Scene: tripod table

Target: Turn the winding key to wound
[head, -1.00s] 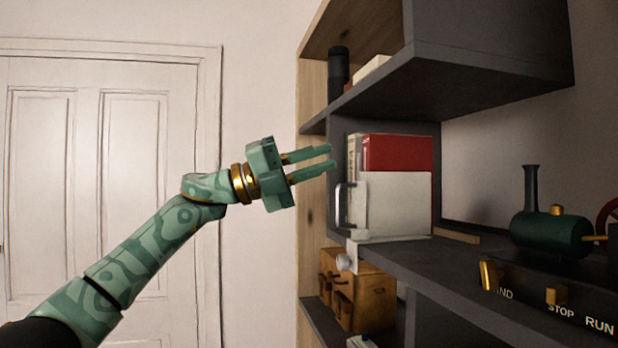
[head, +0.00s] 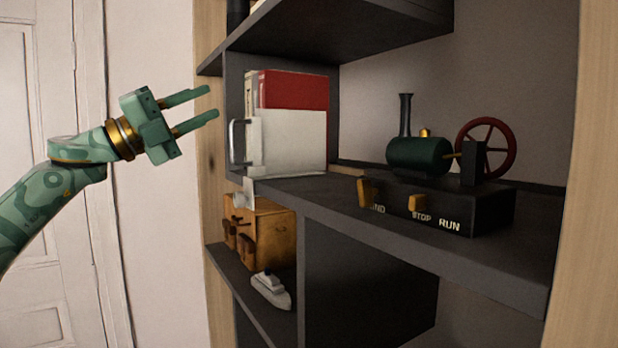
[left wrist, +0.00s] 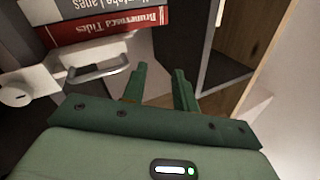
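A toy steam engine with a green boiler (head: 418,157) and a red spoked wheel (head: 487,148) stands on a black base (head: 490,212) on the middle shelf at the right. A brass winding key (head: 367,192) sits on the base's front at the left, and partly covers a label ending in "ND". A second brass knob (head: 417,203) sits by the words STOP and RUN. My left gripper (head: 212,102) is open and empty, in front of the bookcase's left side, well apart from the engine. Its fingers also show in the left wrist view (left wrist: 160,85). My right gripper is not in view.
Below are a wooden drawer box (head: 272,238) and a toy boat (head: 270,290). The bookcase's wooden side panel (head: 580,200) bounds the right.

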